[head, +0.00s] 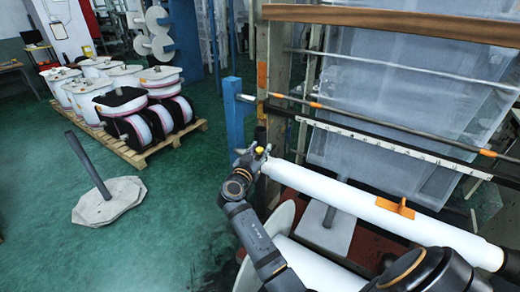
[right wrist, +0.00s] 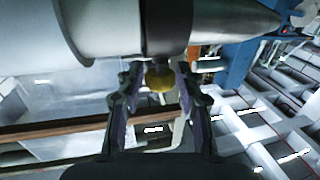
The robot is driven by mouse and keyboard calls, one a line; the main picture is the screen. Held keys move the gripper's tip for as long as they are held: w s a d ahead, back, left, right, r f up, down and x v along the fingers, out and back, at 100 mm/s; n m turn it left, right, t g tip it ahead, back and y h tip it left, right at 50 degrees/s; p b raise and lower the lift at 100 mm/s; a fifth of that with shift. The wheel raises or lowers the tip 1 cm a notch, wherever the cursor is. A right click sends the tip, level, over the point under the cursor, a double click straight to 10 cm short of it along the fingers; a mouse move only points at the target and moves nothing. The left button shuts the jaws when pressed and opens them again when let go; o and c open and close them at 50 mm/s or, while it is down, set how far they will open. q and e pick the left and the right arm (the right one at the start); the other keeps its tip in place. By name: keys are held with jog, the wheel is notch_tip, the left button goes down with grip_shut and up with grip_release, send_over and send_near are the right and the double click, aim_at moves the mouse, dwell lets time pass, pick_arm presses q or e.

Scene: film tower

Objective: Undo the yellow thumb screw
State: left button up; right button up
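The yellow thumb screw (head: 260,150) shows at the left end of the long white roller (head: 340,193) in the head view. In the right wrist view the round yellow knob (right wrist: 160,78) sits just below a dark collar (right wrist: 166,28) beside the white roller. My right gripper (head: 258,156) is at this end of the roller. In the right wrist view its two fingers (right wrist: 158,84) stand on either side of the knob, with narrow gaps apparent, so it looks open around it. My left gripper is not in view.
A blue post (head: 234,113) stands just beyond the roller's left end. A grey stone base with a post (head: 109,201) and a pallet of spools (head: 142,155) stand on the green floor at left.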

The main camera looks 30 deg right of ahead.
grip_shut()
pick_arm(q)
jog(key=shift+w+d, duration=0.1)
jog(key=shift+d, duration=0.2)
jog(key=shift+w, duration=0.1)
pick_arm(e)
jog(key=shift+n+t+y, duration=0.3)
jog(key=shift+n+t+y, duration=1)
jog(key=shift+n+t, duration=0.1)
jog(key=shift+r+n+t+y+p, duration=0.15)
jog(key=shift+n+t+y+p, duration=0.25)
jog(key=shift+n+t+y, duration=0.45)
jog(key=n+t+y+p, duration=0.1)
jog(key=n+y, duration=0.1)
jog(key=y, duration=0.1)
jog(key=shift+n+y, duration=0.35)
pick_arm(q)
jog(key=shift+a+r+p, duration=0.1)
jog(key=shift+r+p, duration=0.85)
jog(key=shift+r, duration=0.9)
pick_arm(e)
jog(key=shift+n+t+y, duration=0.45)
jog(key=shift+n+y, duration=0.85)
jog(key=shift+y, duration=0.5)
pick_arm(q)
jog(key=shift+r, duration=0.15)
pick_arm(e)
jog(key=shift+n+y, duration=0.3)
